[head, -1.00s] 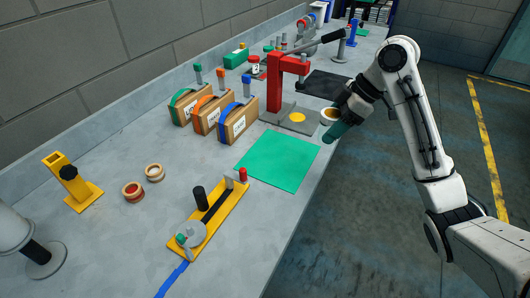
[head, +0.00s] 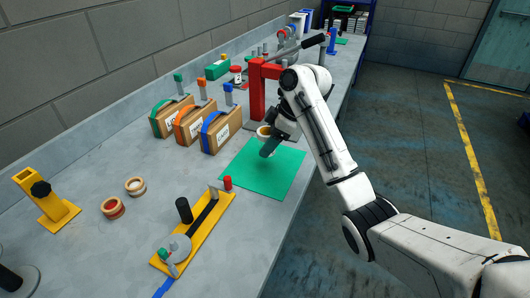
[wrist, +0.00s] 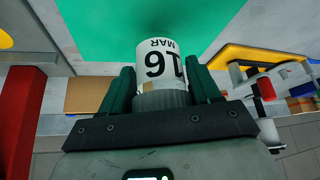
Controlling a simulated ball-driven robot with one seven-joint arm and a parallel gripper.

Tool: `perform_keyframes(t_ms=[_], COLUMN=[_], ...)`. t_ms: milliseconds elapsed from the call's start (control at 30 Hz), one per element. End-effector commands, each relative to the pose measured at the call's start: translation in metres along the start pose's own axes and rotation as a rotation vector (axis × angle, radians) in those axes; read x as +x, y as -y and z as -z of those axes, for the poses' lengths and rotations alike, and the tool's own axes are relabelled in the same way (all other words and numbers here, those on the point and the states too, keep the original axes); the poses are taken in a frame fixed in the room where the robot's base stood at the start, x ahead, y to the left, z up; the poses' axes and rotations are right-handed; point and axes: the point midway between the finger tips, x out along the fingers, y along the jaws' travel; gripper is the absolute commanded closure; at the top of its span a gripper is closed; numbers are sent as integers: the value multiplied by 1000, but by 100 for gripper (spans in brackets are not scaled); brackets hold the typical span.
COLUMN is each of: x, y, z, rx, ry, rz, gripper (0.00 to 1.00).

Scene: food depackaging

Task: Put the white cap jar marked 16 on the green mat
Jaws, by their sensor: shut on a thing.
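The jar (wrist: 158,62) is held between the green fingers of my gripper (wrist: 162,75) in the wrist view. Its white label reads 16 MAR, upside down in the picture, and a pale grey ribbed cap (wrist: 160,100) sits at the end nearer the gripper. In the head view my gripper (head: 271,146) is shut on the jar (head: 264,131), at the far edge of the green mat (head: 245,180). The arm and fingers hide part of the jar. The mat also shows beyond the jar in the wrist view (wrist: 100,25). I cannot tell the jar's height above the mat.
A red press (head: 257,92) stands just behind the mat. Boxes with blue, orange and green straps (head: 222,135) stand to the left. A yellow fixture (head: 205,232) with a small red cylinder (head: 228,183) lies near the mat's front left. The visible mat surface is clear.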

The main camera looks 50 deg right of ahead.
Motion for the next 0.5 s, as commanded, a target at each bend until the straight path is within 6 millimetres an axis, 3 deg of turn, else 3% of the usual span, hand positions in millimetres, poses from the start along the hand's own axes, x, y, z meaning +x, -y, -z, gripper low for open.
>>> perform_keyframes(t_ms=[133,300,500], x=[15,34,39], y=[-4,-3,-4], z=[2,-10,-14], rx=[0,0,-1], ry=[2,1,0], rz=[1,1,-2], gripper=[74,74,74])
